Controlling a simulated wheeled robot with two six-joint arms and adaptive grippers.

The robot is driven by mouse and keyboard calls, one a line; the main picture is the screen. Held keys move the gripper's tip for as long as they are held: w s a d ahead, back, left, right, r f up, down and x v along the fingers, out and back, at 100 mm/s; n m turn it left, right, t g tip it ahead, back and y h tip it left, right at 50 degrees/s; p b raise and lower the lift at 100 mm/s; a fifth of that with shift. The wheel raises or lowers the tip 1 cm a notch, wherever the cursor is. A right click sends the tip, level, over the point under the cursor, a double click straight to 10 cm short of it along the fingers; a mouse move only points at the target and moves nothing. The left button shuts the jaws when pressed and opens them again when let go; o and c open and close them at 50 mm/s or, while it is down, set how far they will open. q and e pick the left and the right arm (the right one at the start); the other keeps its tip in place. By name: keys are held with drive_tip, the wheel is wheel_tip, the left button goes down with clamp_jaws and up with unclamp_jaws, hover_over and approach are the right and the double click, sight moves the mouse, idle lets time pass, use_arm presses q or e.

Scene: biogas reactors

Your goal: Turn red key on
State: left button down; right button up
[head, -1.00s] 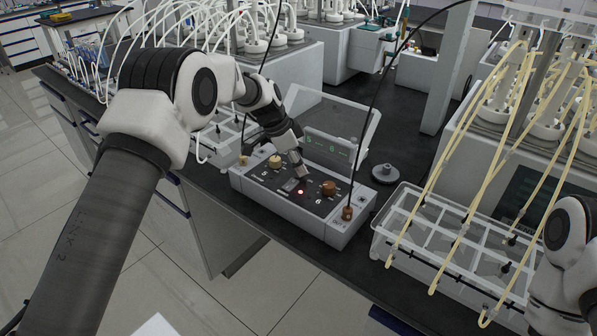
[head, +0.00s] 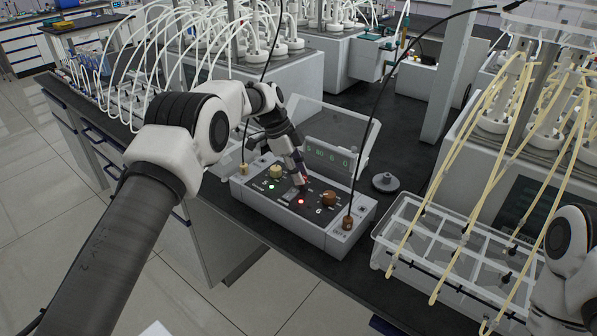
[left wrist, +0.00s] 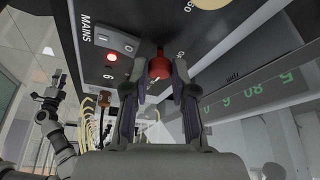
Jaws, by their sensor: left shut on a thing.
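The red key (left wrist: 158,67) shows in the left wrist view, standing out from the dark panel of the grey control box (head: 262,213). My left gripper (left wrist: 159,80) is shut on it, one finger on each side. In the head view my left gripper (head: 301,182) reaches down to the panel from the upper left and hides most of the key. A red lamp (head: 301,201) and a green lamp (head: 271,187) glow on the panel.
A brown knob (head: 329,198) and a cream knob (head: 276,172) flank the gripper. The display (head: 328,158) shows green digits behind. A clear tray (head: 440,260) with yellow tubes stands to the right. A grey round stand (head: 385,183) sits between.

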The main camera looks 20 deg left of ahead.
use_arm(q)
drive_tip(key=shift+s+f, duration=0.15)
drive_tip(key=shift+f, duration=0.15)
drive_tip(key=c, duration=0.9)
unclamp_jaws()
drive_tip(key=shift+d, duration=0.1)
drive_tip(key=shift+c, duration=0.2)
drive_tip(key=shift+r, duration=0.15)
drive_tip(key=v, duration=1.1)
drive_tip(key=shift+w+r, duration=0.25)
drive_tip(key=shift+r, duration=0.15)
